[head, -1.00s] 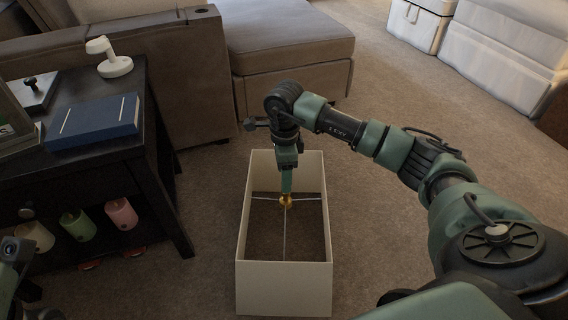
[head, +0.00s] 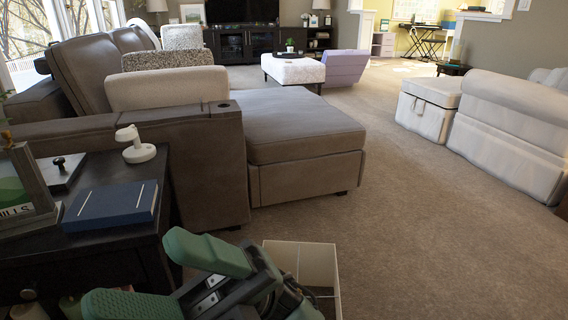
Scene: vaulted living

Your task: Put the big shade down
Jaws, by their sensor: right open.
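The big shade (head: 318,262) is a cream rectangular open-topped shade at the bottom centre. It appears to stand upright on the carpet, its lower part cut off by the frame edge. My right gripper (head: 132,273) is large and close to the camera at the bottom left, pointing left. Its two green fingers are spread wide with nothing between them. The gripper and its wrist cover the left side of the shade; whether they touch it I cannot tell. My left gripper is out of view.
A dark side table (head: 108,250) with a blue book (head: 112,205) and a white lamp-like object (head: 135,145) stands at left. A grey sofa (head: 300,145) is behind the shade. Open carpet (head: 430,235) lies to the right, with white ottomans (head: 425,110) beyond.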

